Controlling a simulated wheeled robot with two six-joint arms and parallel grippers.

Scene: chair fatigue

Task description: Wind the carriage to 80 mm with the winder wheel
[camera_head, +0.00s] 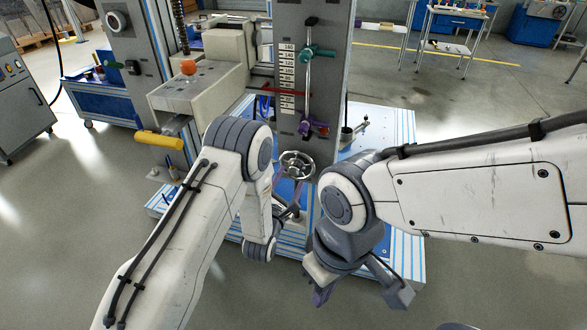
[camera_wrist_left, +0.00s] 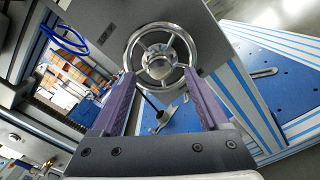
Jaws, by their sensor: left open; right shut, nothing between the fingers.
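The winder wheel (camera_head: 297,165) is a spoked metal handwheel low on the grey column. It also shows in the left wrist view (camera_wrist_left: 160,60), face on. My left gripper (camera_head: 287,192) is open just below and in front of the wheel. Its purple fingers (camera_wrist_left: 160,76) flank the wheel's lower rim in the left wrist view; I cannot tell whether they touch it. The scale (camera_head: 287,75) on the column has a red pointer (camera_head: 284,92) across it, but I cannot read its exact value. My right gripper (camera_head: 320,297) is shut and empty, low and partly hidden by its arm.
A teal-handled lever (camera_head: 318,53) and a purple fitting (camera_head: 314,126) sit on the column above the wheel. The blue-striped base (camera_head: 400,130) lies below.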

